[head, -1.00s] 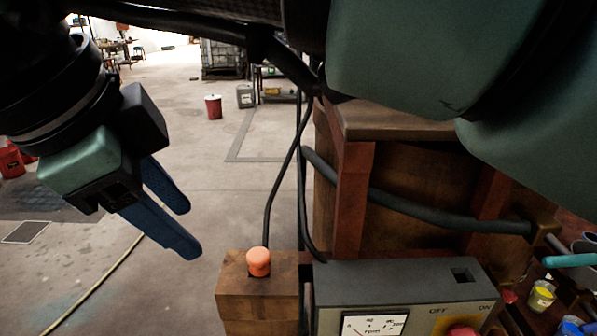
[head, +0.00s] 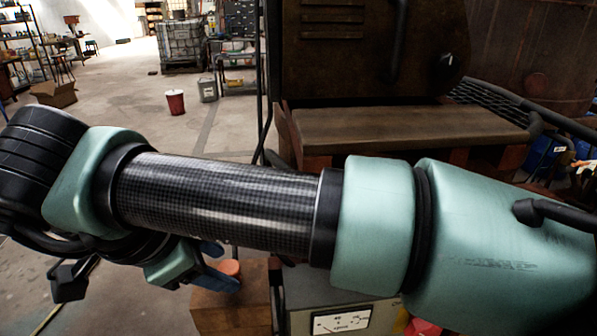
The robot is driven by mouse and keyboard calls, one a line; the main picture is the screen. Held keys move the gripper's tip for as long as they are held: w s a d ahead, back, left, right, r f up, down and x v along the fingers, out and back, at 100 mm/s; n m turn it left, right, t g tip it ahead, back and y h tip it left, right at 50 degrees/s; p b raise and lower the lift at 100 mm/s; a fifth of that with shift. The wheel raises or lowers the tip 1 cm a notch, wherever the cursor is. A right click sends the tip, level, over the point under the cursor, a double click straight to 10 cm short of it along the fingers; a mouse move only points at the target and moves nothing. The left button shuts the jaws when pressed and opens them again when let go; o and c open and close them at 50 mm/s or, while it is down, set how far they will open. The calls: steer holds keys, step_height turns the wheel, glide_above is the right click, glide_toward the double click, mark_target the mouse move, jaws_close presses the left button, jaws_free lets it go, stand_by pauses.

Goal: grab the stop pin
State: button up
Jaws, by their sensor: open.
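The orange rounded cap (head: 230,267), which looks like the stop pin, stands on a wooden block (head: 232,310) low in the head view. My gripper (head: 224,268) is open with blue fingers, one showing just above the cap and one just below it. The cap appears between the fingertips; I cannot tell whether they are around it or at another height. Nothing is seen held. My arm crosses the view and hides part of the gripper and the block's surroundings.
A grey control box (head: 340,285) with a dial (head: 342,320) stands right of the block, partly behind my arm. Dark cables run beside the block. A wooden-topped machine (head: 400,125) rises behind. Open floor (head: 120,110) lies to the left, with a red bucket (head: 175,102).

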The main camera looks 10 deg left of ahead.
steer(key=shift+w+d+f, duration=0.1)
steer(key=shift+w+f, duration=0.2)
steer(key=shift+f, duration=0.25)
jaws_close()
